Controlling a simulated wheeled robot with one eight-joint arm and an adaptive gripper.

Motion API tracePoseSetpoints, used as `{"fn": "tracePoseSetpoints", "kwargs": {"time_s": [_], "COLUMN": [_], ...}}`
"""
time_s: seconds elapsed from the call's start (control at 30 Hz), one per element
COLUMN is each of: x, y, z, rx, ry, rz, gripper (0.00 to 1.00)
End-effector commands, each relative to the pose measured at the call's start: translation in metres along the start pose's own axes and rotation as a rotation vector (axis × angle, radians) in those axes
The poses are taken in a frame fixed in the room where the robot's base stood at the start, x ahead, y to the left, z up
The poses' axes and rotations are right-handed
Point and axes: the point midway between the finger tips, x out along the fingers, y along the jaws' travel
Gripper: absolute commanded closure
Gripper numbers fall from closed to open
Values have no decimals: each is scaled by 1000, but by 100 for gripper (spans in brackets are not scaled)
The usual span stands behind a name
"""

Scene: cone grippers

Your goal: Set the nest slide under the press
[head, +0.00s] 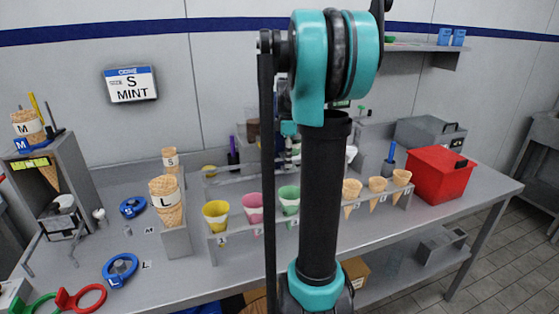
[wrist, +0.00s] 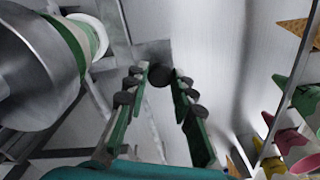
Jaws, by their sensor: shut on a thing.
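In the wrist view my gripper (wrist: 160,82) has its two green, dark-padded fingers closed around a dark round knob (wrist: 160,72). The knob stands in front of a grey metal block and plate (wrist: 150,51), which look like part of the nest slide. A large metal cylinder with a green and white band (wrist: 50,50), possibly the press, fills the upper left, apart from the fingers. In the head view my arm hides the middle of the bench, so the slide's position under the press cannot be told there.
Coloured cones, yellow (head: 215,215), pink (head: 252,207) and green (head: 289,199), stand in a rack on the grey bench. Tan cones (head: 377,192) and a red box (head: 440,173) are to the right.

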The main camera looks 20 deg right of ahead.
Motion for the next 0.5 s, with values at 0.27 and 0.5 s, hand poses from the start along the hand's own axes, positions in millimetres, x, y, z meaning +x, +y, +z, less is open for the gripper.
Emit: {"fn": "tracePoseSetpoints", "kwargs": {"time_s": [0.27,0.5], "x": [0,0], "y": [3,3], "z": [6,6], "rx": [0,0], "ry": [-2,-2], "rz": [3,3], "gripper": [100,66]}}
